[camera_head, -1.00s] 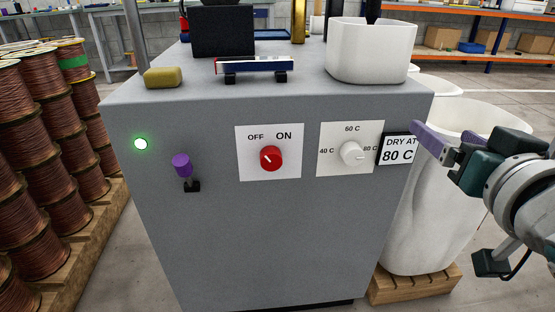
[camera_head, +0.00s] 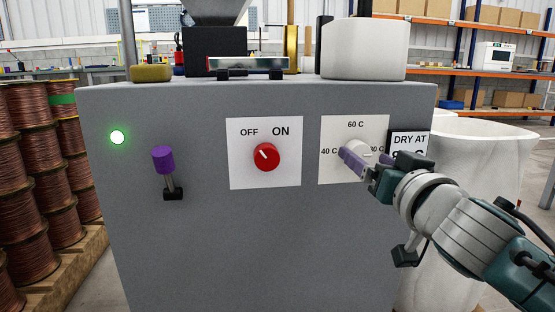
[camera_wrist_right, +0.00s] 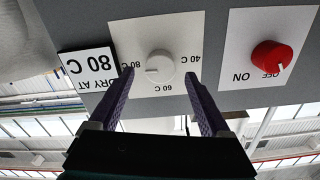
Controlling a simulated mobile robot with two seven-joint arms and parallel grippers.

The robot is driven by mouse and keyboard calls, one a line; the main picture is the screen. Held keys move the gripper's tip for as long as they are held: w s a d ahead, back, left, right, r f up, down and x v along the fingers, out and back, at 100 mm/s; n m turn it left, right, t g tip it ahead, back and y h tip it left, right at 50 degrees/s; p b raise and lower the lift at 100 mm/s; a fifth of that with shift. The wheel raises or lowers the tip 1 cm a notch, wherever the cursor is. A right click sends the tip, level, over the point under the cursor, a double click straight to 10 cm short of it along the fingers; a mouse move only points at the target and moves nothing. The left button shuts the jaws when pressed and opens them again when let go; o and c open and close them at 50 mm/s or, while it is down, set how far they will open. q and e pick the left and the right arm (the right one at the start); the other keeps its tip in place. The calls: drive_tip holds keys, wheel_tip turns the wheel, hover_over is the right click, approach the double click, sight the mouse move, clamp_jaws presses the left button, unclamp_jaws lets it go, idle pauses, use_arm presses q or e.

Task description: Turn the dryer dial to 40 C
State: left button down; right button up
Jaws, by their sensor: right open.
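The white dryer dial (camera_wrist_right: 159,67) sits on a white plate marked 40 C, 60 C and 80 C on the dryer's grey front. Its dark pointer line lies toward the 80 C side in the right wrist view. In the head view the dial (camera_head: 365,147) is partly hidden by my right gripper (camera_head: 348,155). In the right wrist view my right gripper (camera_wrist_right: 159,78) is open, its purple fingers on either side of the dial. My left gripper is not in view.
A red OFF/ON knob (camera_head: 266,156) is left of the dial plate. A DRY AT 80 C sign (camera_wrist_right: 89,67) is beside the plate. A purple-topped lever (camera_head: 163,160) and a lit green lamp (camera_head: 117,137) are farther left. White bins (camera_head: 485,145) stand right of the dryer.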

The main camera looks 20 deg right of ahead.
sight(357, 153)
drive_tip(key=shift+b+x, duration=0.3)
drive_tip(key=shift+x, duration=0.95)
drive_tip(key=shift+c, duration=0.3)
clamp_jaws()
